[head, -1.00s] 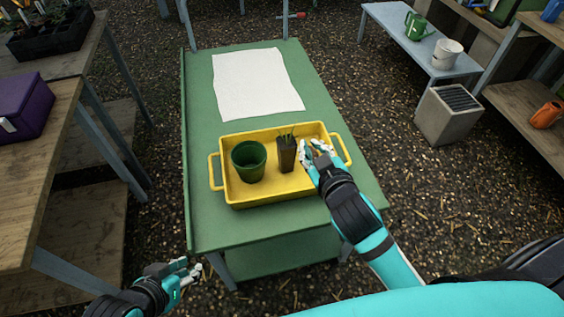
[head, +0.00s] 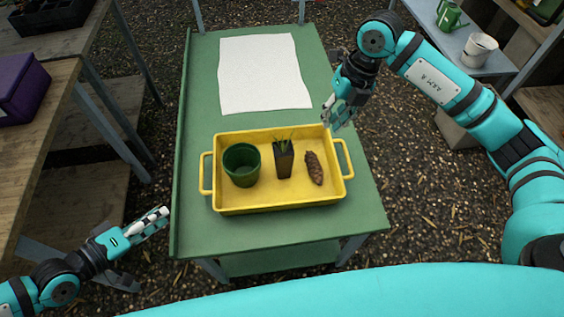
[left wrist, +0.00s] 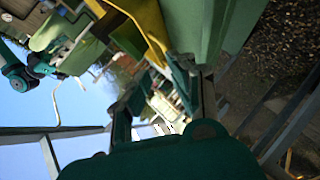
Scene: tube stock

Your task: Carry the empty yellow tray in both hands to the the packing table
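The yellow tray (head: 281,207) sits on a green table (head: 285,236) and has a handle at each end. It is not empty: it holds a green pot (head: 241,166), a small dark pot with a green seedling (head: 284,160) and a brown cone-like object (head: 314,168). My left gripper (head: 158,220) is open and empty, off the table's left edge, apart from the tray. In the left wrist view its two fingers (left wrist: 160,100) stand apart. My right gripper (head: 332,116) is open and empty, above the tray's far right corner. I cannot tell which table is the packing table.
A white sheet (head: 262,75) lies on the far part of the green table. A wooden bench (head: 38,120) with a purple box (head: 18,88) stands at the left. A bluish bench (head: 476,58) with a white bucket (head: 478,50) stands at the right. Gravel floor lies between.

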